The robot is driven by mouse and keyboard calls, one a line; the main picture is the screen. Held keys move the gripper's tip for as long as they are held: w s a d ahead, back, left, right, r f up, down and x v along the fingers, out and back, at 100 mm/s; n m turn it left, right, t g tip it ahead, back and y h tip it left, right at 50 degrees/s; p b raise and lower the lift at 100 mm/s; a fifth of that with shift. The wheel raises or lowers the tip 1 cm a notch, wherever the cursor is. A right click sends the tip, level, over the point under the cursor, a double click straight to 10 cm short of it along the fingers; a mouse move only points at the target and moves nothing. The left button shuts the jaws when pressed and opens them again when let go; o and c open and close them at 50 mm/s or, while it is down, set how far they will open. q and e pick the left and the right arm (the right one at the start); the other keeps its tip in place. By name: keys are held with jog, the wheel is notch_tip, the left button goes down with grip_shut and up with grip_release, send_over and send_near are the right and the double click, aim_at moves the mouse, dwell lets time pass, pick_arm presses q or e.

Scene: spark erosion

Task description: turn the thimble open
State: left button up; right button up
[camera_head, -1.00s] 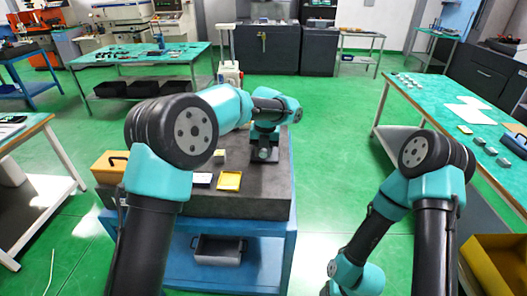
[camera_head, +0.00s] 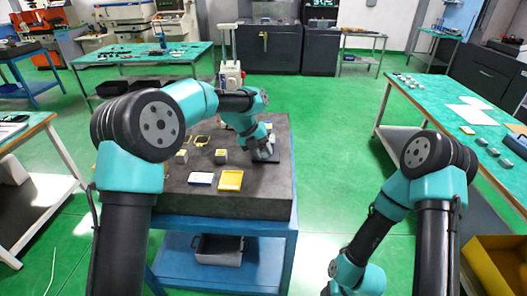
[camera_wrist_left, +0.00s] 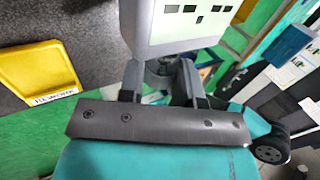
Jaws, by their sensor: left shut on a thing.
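My left gripper (camera_head: 264,150) is at the right side of the dark stone plate, over a small grey instrument on a dark base (camera_head: 266,158). In the left wrist view my left gripper (camera_wrist_left: 160,80) is shut on a short grey cylinder (camera_wrist_left: 160,70), which looks like the thimble. A pale grey body with a dark-marked face (camera_wrist_left: 175,22) stands right beyond it. The fingers and wrist hide much of the thimble, and its scale cannot be read. My right arm hangs at the right of the head view, with its gripper out of the picture.
The plate's front is bare. A grey bin (camera_head: 220,250) sits on the shelf below.

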dwell(0.4)
pick_arm(q)
jog(key=o, duration=0.9)
jog(key=v, duration=1.7)
jog(key=shift+a, duration=0.35)
